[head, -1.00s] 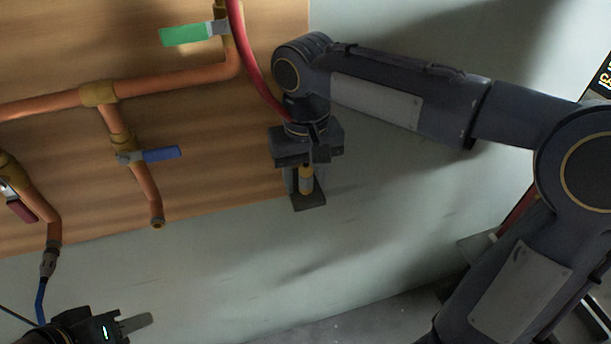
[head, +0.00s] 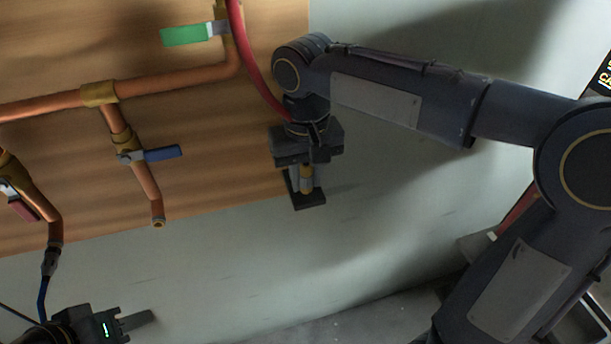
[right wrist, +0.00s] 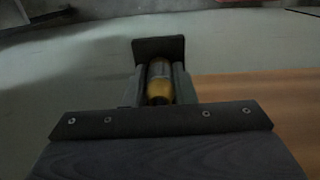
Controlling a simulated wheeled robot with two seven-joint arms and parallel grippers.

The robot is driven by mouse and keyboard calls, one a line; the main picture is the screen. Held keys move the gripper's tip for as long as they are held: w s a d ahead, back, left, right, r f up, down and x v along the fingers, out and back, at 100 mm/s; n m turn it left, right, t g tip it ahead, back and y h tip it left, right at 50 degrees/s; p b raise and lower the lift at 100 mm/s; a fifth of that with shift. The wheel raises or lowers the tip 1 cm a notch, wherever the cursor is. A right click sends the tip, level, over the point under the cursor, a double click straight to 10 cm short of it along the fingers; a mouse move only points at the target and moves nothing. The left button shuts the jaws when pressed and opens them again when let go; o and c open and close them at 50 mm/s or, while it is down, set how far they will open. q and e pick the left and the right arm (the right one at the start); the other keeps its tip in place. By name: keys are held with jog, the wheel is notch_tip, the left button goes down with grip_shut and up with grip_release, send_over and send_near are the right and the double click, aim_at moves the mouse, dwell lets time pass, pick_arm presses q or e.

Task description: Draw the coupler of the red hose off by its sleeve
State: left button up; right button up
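The red hose (head: 250,62) drops from the top of the head view and passes out of sight behind my right wrist. A brass-coloured coupler with a grey sleeve (head: 306,182) sits between the fingers of my right gripper (head: 304,180). In the right wrist view the coupler (right wrist: 159,88) lies between the two fingers (right wrist: 159,85), which appear to press on both its sides. The hose's joint with the coupler is hidden. My left gripper (head: 128,322) is at the bottom left, away from the red hose; its finger opening cannot be made out.
A dark square plate (right wrist: 158,48) is just past the right fingertips. Copper pipes (head: 170,78) with a green-handled valve (head: 188,34), a blue-handled valve (head: 160,154) and a red-handled valve (head: 22,207) run on the wooden board. A blue hose (head: 42,295) hangs near my left gripper. Bare wall (head: 400,220) lies right of the board.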

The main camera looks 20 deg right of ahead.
aim_at(306, 164)
grip_shut()
jog(key=shift+r, duration=0.1)
jog(key=shift+r+p, duration=2.95)
jog(key=shift+p, duration=0.05)
